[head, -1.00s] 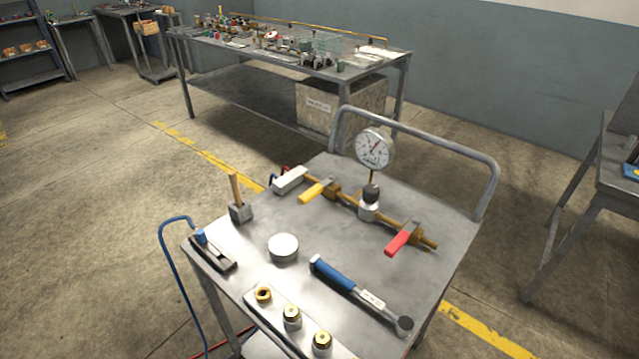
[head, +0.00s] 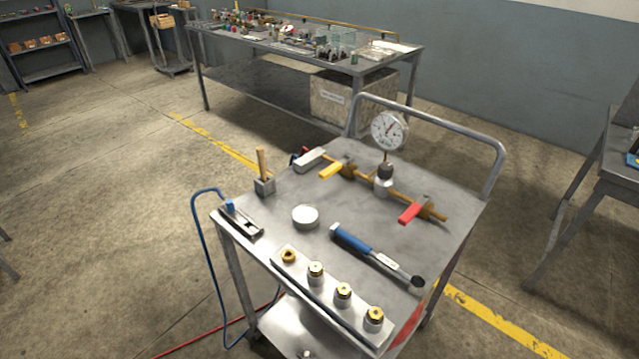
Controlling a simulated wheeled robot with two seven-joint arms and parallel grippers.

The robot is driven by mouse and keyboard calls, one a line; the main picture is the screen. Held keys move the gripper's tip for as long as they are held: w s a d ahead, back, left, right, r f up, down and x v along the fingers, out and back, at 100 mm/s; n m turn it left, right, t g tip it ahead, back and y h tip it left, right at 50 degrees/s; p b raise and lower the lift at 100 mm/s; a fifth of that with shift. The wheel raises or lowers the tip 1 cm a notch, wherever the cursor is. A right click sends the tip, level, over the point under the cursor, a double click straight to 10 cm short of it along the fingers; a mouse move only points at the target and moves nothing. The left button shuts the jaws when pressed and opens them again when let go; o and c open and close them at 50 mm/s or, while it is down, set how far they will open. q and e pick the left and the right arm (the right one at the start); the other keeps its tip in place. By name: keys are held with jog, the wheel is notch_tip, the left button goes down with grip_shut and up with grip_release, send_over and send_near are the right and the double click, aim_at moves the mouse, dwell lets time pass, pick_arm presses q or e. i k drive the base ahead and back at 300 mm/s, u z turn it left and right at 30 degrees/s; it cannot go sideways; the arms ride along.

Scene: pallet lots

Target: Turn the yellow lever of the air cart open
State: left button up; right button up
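The air cart (head: 380,225) stands in front of me, a grey metal trolley with a bent tube handle at its far side. A brass pipe runs across its far part. The yellow lever (head: 330,171) sits on the left part of this pipe and points toward the front left, across the pipe. A red lever (head: 410,213) sits on the right part, also angled across the pipe. A round pressure gauge (head: 389,131) rises from a fitting between them. Neither of my grippers shows in the head view.
On the cart top are a blue-handled torque wrench (head: 352,239), a round silver disc (head: 305,217), a block with a wooden stick (head: 263,180) and a rack of brass fittings (head: 290,257). A blue hose (head: 196,235) hangs at the left. A cluttered workbench (head: 300,55) stands behind.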

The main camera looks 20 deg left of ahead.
aim_at(331, 170)
jog(key=k, duration=0.2)
jog(key=u, duration=2.5)
jog(key=i, duration=2.4)
jog(key=z, duration=2.8)
jog(key=i, duration=0.5)
